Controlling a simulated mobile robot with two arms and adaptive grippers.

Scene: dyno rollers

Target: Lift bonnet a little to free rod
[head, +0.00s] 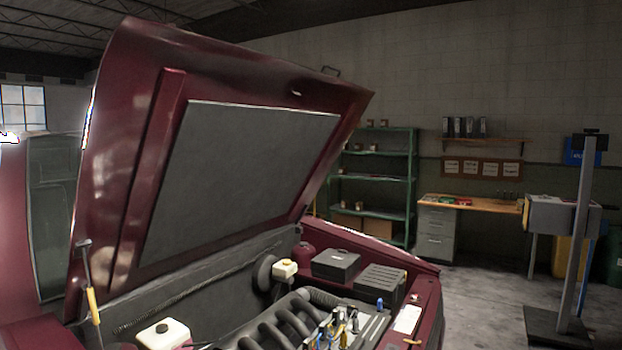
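The dark red bonnet (240,75) stands raised and tilted over the engine bay in the head view, with a grey pad (240,170) on its underside. A thin rod with a yellow sleeve (93,303) stands nearly upright at the left of the bay. Its dark upper end (84,243) meets the bonnet's lower left edge in the picture; I cannot tell how it is seated. The rod's foot is out of frame. Neither of my grippers is in view.
The engine bay holds a white-capped reservoir (163,334), a smaller reservoir (284,268), a black battery-like box (336,265) and curved intake pipes (275,325). A green shelf (372,180), a workbench (470,205) and a grey post (581,230) stand beyond.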

